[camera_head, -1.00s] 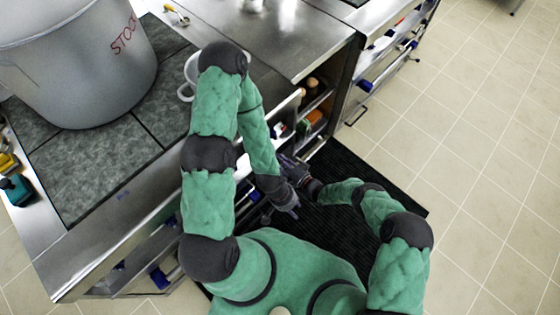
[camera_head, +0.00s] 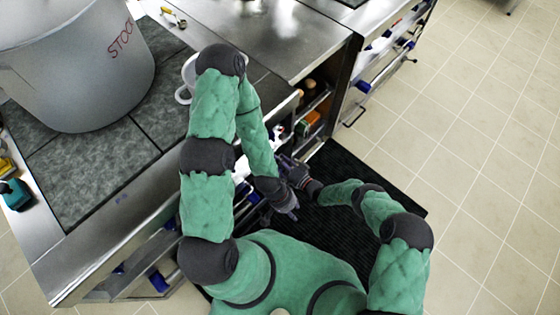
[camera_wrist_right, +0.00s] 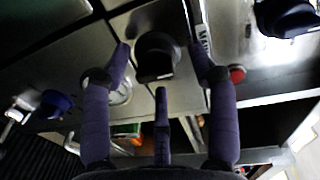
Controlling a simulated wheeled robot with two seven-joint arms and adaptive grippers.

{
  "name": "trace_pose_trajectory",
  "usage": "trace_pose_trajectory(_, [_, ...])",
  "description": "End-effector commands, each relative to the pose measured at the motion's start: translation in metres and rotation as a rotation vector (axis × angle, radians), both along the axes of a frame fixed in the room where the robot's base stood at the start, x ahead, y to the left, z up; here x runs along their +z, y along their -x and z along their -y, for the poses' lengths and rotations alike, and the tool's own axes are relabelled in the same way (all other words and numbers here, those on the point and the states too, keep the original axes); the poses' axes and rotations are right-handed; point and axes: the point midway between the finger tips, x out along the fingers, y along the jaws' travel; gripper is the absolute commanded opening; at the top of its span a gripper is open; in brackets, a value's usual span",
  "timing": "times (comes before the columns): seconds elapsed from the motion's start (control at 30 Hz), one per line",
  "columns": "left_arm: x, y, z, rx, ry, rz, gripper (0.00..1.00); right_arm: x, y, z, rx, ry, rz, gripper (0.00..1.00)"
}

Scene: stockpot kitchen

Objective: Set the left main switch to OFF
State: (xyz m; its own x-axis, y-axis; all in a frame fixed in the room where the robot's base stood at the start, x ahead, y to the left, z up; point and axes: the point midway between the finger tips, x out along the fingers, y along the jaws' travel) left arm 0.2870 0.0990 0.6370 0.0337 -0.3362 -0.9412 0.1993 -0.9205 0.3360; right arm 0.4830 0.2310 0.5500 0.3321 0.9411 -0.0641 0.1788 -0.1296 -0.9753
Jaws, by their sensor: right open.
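In the right wrist view a black rotary switch (camera_wrist_right: 157,57) sits on a steel panel, beside a label strip (camera_wrist_right: 202,38) on which only "MA" can be read. My right gripper (camera_wrist_right: 159,55) is open, its fingers spread on both sides of the switch and a third finger below it. Whether they touch it I cannot tell. In the head view my right gripper (camera_head: 290,170) is at the counter's front. My left gripper (camera_head: 286,203) hangs just below it, apart from the panel; its jaw state is unclear. The switch is hidden in the head view.
A red button or lamp (camera_wrist_right: 237,74) and a round gauge (camera_wrist_right: 120,92) flank the switch. Blue-black knobs (camera_wrist_right: 55,103) and (camera_wrist_right: 286,16) sit farther out. A large stockpot (camera_head: 80,65) stands on the cooktop (camera_head: 90,170). A dark mat (camera_head: 350,165) lies on the floor.

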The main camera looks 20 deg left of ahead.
Motion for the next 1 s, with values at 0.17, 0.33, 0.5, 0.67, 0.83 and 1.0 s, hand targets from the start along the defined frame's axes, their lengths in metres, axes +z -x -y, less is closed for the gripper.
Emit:
trace_pose_trajectory(0.17, [0.000,0.000,0.000,0.000,0.000,0.000,0.40,0.002,0.005,0.020,-0.004,0.000,-0.001,0.59])
trace_pose_trajectory(0.33, [0.000,0.000,0.000,0.000,0.000,0.000,0.40,0.004,0.015,0.054,-0.007,0.000,-0.002,0.59])
trace_pose_trajectory(0.5, [0.000,0.000,0.000,0.000,0.000,0.000,0.40,0.006,0.026,0.084,-0.007,-0.001,0.000,0.59])
trace_pose_trajectory(0.67, [0.000,0.000,0.000,0.000,0.000,0.000,0.40,0.007,0.033,0.102,-0.006,-0.001,0.001,0.59])
trace_pose_trajectory(0.83, [0.000,0.000,0.000,0.000,0.000,0.000,0.40,0.008,0.036,0.111,-0.004,-0.001,0.003,0.59])
trace_pose_trajectory(1.0, [0.000,0.000,0.000,0.000,0.000,0.000,0.40,0.008,0.037,0.112,-0.004,-0.001,0.003,0.59])
